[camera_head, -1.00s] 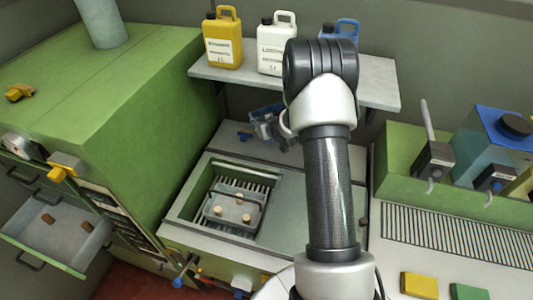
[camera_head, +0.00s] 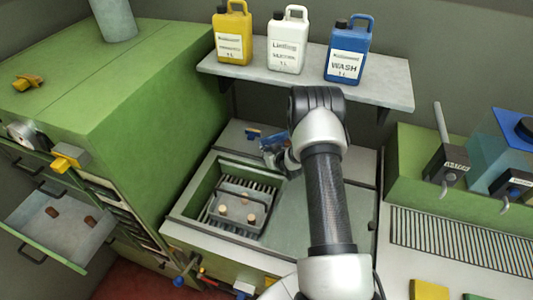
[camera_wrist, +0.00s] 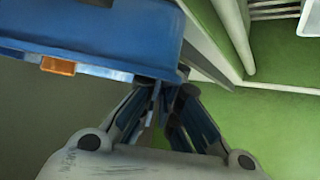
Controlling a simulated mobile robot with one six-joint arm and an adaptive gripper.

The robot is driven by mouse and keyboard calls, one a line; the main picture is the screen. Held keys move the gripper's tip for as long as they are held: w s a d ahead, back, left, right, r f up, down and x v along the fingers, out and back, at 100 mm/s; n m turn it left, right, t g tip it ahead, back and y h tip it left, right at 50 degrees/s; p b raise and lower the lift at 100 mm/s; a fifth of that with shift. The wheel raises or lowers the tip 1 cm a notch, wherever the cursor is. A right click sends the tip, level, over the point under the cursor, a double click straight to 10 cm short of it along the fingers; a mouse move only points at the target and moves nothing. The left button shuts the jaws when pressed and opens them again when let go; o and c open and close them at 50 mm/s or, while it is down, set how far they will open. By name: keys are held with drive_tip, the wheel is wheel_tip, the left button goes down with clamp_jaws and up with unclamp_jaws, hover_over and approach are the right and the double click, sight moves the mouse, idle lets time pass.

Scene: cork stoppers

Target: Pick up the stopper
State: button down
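Two small pale cork stoppers (camera_head: 223,210) (camera_head: 251,218) stand on a grey tray in the sunken basin. Two brown stoppers (camera_head: 52,212) (camera_head: 89,221) lie in the open drawer at left. My gripper (camera_head: 268,147) is above the back of the basin, partly hidden by its own wrist, and away from these stoppers. In the wrist view its two blue-and-dark fingers (camera_wrist: 168,97) slant toward each other, with their tips close to a blue body. I see no stopper between them, and the gap at the tips is unclear.
A blue body (camera_wrist: 90,35) with an orange patch fills the wrist view's upper left. A shelf (camera_head: 385,91) with yellow, white and blue jugs overhangs the back. A green cabinet (camera_head: 130,90) stands left, and a slatted counter (camera_head: 460,235) lies right.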

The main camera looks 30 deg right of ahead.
drive_tip(key=shift+r, duration=0.1)
drive_tip(key=c, duration=2.3)
unclamp_jaws()
drive_tip(key=shift+f+b, duration=0.4)
drive_tip(key=o, duration=0.5)
drive_tip(key=shift+r, duration=0.1)
drive_tip(key=shift+r, duration=0.1)
